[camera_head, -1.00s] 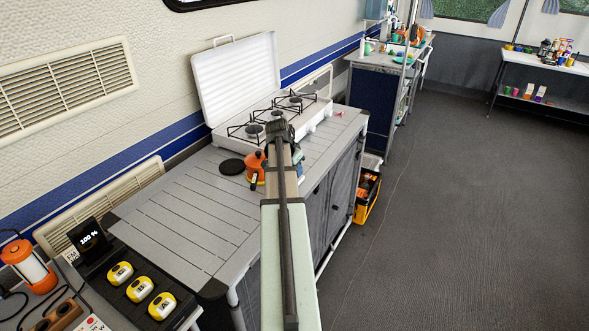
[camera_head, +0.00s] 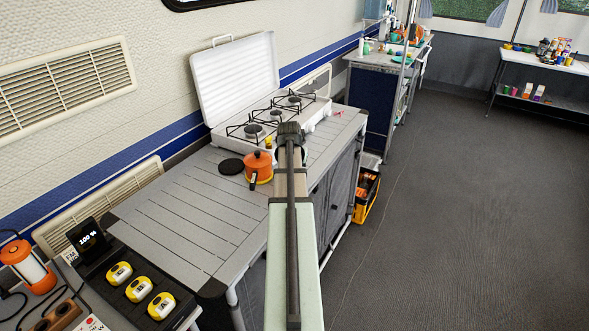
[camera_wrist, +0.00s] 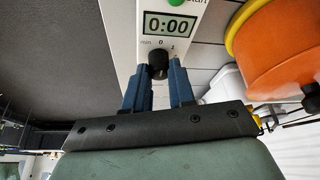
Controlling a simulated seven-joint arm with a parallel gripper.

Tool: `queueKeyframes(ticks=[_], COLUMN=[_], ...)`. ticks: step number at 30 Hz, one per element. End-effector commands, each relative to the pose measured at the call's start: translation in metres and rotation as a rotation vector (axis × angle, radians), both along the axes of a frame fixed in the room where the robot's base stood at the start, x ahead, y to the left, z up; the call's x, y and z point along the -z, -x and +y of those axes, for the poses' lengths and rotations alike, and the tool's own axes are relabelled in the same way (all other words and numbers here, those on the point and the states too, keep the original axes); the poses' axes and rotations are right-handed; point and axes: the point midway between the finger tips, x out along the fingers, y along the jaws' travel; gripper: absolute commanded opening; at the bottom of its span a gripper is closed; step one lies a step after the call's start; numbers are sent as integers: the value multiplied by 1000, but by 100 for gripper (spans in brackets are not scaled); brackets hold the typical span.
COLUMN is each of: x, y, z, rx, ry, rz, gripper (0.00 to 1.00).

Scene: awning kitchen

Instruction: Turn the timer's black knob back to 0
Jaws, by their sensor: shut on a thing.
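The timer is a white panel (camera_wrist: 193,48) at the top middle of the wrist view. Its display (camera_wrist: 169,25) reads 0:00. Its black knob (camera_wrist: 157,58) is below the display, beside small printed marks that include "min" and 0. My gripper (camera_wrist: 159,72) has its two blue fingers on either side of the knob, shut on it. The finger tips hide part of the knob's sides, and I cannot make out a pointer on it. In the head view my arm hides the timer and the fingers.
An orange pot (camera_head: 258,166) stands on the grey slatted counter (camera_head: 185,225), and looms close on the right in the wrist view (camera_wrist: 285,50). A white three-burner stove (camera_head: 305,112) with a raised lid is behind. A black round disc (camera_head: 231,166) lies left of the pot.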

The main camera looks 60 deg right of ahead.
Motion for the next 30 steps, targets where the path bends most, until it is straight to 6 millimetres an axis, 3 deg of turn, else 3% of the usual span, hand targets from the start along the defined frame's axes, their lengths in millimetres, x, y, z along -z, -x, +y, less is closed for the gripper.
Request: queueKeyframes(ticks=[10,11,18,30], x=[0,0,0,-7], y=[0,0,0,1], z=[0,0,0,3], rx=[-1,0,0,0], ry=[-1,-1,-1,1], rz=[0,-1,-1,-1], gripper=[0,27,50,50])
